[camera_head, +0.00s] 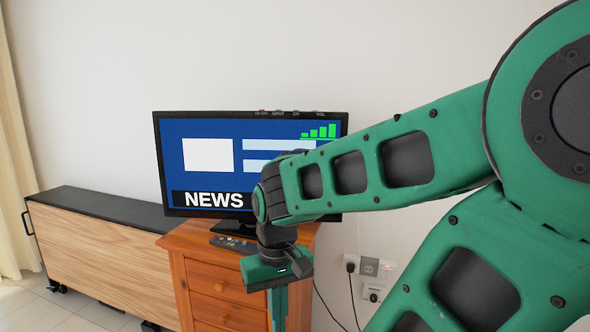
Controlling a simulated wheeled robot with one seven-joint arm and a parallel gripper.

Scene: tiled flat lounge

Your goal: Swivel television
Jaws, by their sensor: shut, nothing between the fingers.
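The television (218,150) stands on a wooden drawer cabinet (220,285) in front of the wall. Its screen is lit, with a blue picture and the word NEWS, and faces roughly toward me. Small buttons show along its top edge. My arm covers the lower right part of the screen. My gripper (279,308) points down in front of the cabinet's right side, below the screen. It is shut and empty, and apart from the television as far as I can see.
A dark remote (233,243) lies on the cabinet top, left of my gripper. A long low wood-and-black unit (100,255) stands on the left. Wall sockets (374,268) with plugs and cables are at the right. A curtain (14,170) hangs at the far left.

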